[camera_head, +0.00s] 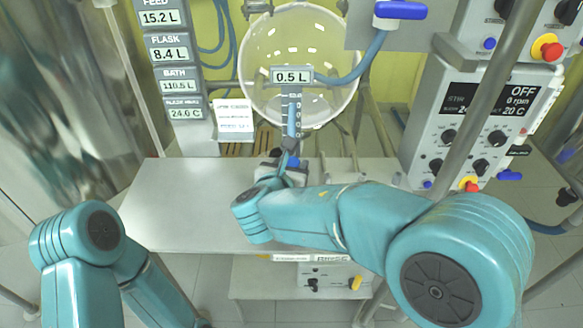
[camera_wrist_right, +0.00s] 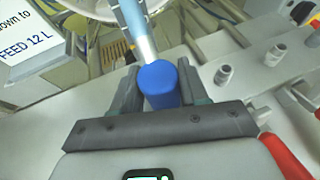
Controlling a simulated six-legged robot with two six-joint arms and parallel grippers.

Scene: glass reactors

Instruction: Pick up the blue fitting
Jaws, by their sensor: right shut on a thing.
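The blue fitting (camera_wrist_right: 158,84) sits between the two dark fingers of my right gripper (camera_wrist_right: 160,88) in the right wrist view, and the gripper is shut on it. A light blue hose with a pale metallic collar (camera_wrist_right: 141,32) runs up from the fitting. In the head view my right gripper (camera_head: 281,168) is at the back of the grey bench, partly hidden by my arm, with a bit of the blue fitting (camera_head: 293,162) showing beside it. My left arm is bent at the lower left; its gripper is out of view.
The grey bench top (camera_head: 180,205) is bare on the left. A round glass vessel (camera_head: 300,65) stands behind it, with a 0.5 L display (camera_head: 291,76). A control panel (camera_head: 485,110) is at the right. Metal nozzles (camera_wrist_right: 222,75) and a red handle (camera_wrist_right: 285,157) show in the right wrist view.

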